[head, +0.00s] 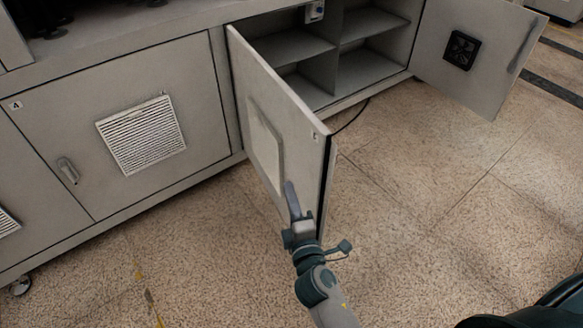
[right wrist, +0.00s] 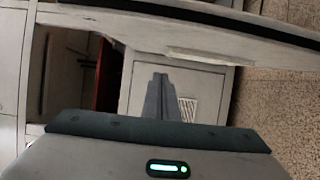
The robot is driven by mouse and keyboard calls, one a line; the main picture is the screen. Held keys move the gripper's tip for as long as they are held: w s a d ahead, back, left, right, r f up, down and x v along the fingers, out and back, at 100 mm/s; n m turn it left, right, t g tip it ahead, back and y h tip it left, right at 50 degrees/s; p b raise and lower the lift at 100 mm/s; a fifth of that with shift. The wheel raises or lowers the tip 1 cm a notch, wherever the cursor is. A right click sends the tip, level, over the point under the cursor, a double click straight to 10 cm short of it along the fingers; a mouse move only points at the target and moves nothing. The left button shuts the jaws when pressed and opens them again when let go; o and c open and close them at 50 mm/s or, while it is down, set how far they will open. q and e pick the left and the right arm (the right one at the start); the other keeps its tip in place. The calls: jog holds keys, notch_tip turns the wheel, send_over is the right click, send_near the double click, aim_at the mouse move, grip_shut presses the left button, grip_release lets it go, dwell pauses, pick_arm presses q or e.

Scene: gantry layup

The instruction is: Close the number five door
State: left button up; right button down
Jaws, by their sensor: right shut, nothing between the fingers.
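The number five door (head: 290,110) is the grey panel standing open in the middle of the head view, hinged at its left side. A small label on its upper free corner is too small to read surely. The door also crosses the top of the right wrist view (right wrist: 190,35). My right gripper (head: 291,190) is shut and empty, in front of the door's outer face, low and near its free edge. Its closed fingers also show in the right wrist view (right wrist: 159,95). I cannot tell whether they touch the door. My left gripper is not in view.
The open cabinet (head: 335,60) shows grey shelves behind the door. A second open door (head: 485,65) with a black vent stands at the right. A closed door (head: 60,125) with a louvred vent is at the left. The speckled floor (head: 430,200) is clear.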

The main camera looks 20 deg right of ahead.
aim_at(296, 161)
jog(key=shift+w, duration=0.15)
